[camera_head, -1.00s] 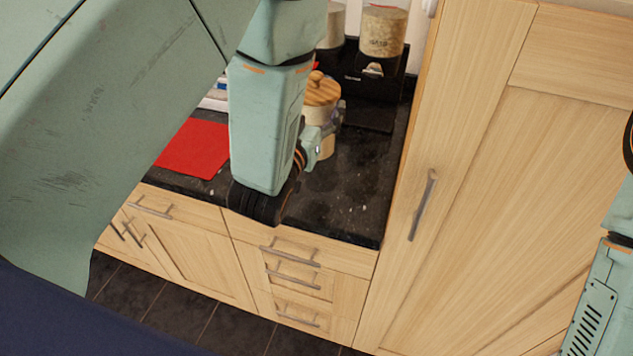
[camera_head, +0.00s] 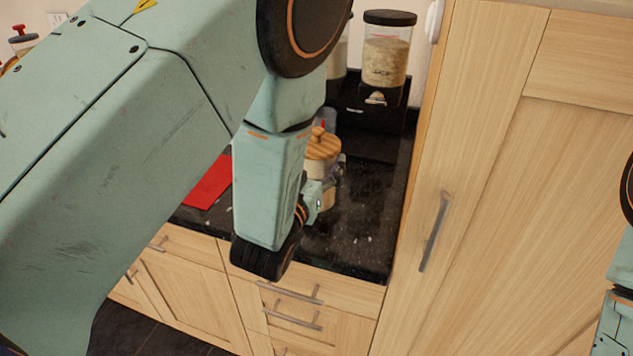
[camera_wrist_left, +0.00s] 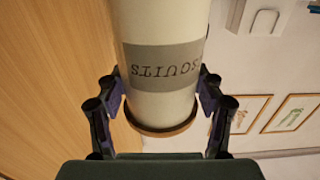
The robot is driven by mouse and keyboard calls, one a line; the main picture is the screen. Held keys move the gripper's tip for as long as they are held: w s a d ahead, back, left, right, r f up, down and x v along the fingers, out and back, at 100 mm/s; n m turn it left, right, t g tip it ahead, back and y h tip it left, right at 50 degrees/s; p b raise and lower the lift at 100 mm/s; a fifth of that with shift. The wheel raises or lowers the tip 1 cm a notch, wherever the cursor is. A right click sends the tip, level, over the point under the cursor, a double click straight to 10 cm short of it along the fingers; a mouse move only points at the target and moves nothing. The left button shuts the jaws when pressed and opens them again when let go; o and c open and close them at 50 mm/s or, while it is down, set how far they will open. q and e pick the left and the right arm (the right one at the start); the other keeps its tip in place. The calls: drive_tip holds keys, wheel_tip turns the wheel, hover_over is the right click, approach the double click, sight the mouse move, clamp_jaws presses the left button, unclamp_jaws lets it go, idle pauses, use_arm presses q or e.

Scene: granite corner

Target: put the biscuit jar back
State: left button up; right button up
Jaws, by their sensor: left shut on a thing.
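The biscuit jar (camera_head: 322,147) is cream with a round wooden lid and knob. In the head view it shows over the dark counter, partly hidden by my left arm. My left gripper (camera_head: 328,184) is shut on its body. In the left wrist view the jar (camera_wrist_left: 165,95) fills the middle, its grey label lettering upside down, with the fingers of my left gripper (camera_wrist_left: 160,100) on both sides. I cannot tell whether the jar's base touches the counter. My right gripper is out of view; only part of that arm shows at the right edge.
A black dispenser with a clear grain container (camera_head: 386,62) stands at the back of the black counter (camera_head: 350,240). A red mat (camera_head: 208,186) lies to the left, partly behind my arm. A tall wooden cabinet (camera_head: 480,180) bounds the counter on the right. The counter's front right is clear.

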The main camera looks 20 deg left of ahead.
use_arm(q)
wheel_tip(320, 180, down, 3)
drive_tip(key=shift+d+f+b, duration=0.1)
drive_tip(key=shift+d+b, duration=0.05)
drive_tip(key=shift+b, duration=1.05)
drive_tip(key=shift+w+f, duration=0.15)
drive_tip(key=o, duration=1.5)
drive_tip(key=shift+f, duration=0.2)
drive_tip(key=shift+o, duration=0.5)
drive_tip(key=shift+s, duration=0.2)
drive_tip(key=shift+b, duration=0.3)
